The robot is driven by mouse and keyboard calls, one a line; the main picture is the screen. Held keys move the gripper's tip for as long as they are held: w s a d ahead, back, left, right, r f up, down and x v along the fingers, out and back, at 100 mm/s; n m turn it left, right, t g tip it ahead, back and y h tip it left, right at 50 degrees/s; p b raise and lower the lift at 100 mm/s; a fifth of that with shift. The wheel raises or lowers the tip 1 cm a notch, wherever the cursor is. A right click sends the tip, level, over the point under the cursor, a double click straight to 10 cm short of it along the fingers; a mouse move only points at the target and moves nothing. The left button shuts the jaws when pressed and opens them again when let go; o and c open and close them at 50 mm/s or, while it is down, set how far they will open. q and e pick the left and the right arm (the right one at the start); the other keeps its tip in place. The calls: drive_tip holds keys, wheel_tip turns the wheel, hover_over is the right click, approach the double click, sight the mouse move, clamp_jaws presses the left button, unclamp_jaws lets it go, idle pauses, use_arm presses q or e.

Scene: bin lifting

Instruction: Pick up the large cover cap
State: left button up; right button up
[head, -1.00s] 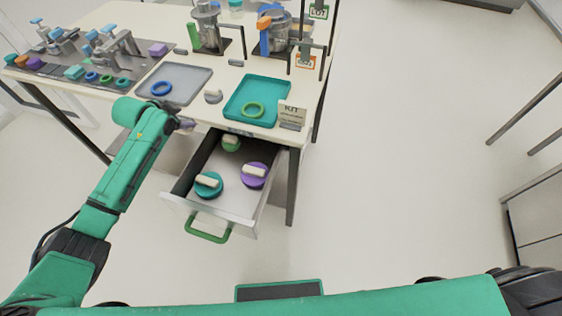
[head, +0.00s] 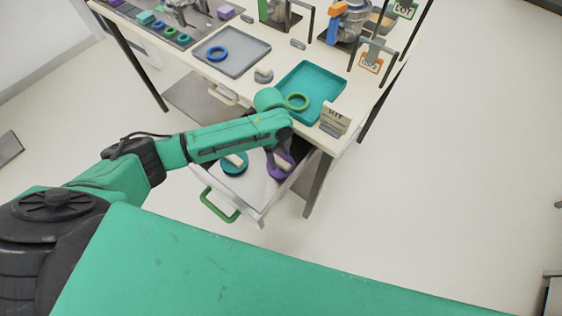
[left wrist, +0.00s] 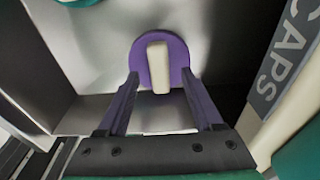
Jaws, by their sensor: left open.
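A purple round cap with a pale bar handle (head: 281,170) lies in the open drawer (head: 256,208). It also shows in the left wrist view (left wrist: 180,55). A teal cap (head: 233,169) with a similar handle lies to its left. My left gripper (left wrist: 160,75) is open over the purple cap, with its fingers on either side of the pale handle. I cannot tell whether they touch it. In the head view the left gripper (head: 280,152) is partly hidden by my forearm. The green cap at the back of the drawer is hidden now. My right gripper is not in view.
The table above the drawer holds a teal tray (head: 327,84) with a green ring, a grey tray (head: 250,57) with a blue ring, and a KIT sign (head: 335,119). A green handle (head: 218,206) is on the drawer front. The floor right of the table is clear.

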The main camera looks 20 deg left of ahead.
use_arm(q)
drive_tip(key=shift+s+f, duration=0.15)
drive_tip(key=shift+f, duration=0.8)
drive_tip(key=shift+d, duration=0.1)
clamp_jaws()
drive_tip(key=shift+r, duration=0.1)
